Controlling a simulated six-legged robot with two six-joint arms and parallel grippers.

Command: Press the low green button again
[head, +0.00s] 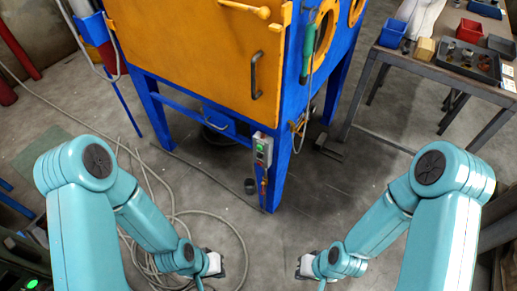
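The low green button (260,147) is on a small grey control box (262,151) fixed to the front corner leg of the blue and orange blasting cabinet (195,45). My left gripper (217,265) is low in front of the cabinet, below and left of the box, apart from it. My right gripper (303,266) is below and right of the box, also apart from it. Both are small and seen from above, so their finger opening is unclear. Nothing covers the button.
A metal table (440,72) at the right carries a red bin (469,30), a blue bin (392,34) and a black tray (468,62). A hose (240,245) lies coiled on the floor at the left. The floor between my grippers and the cabinet leg looks mostly clear.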

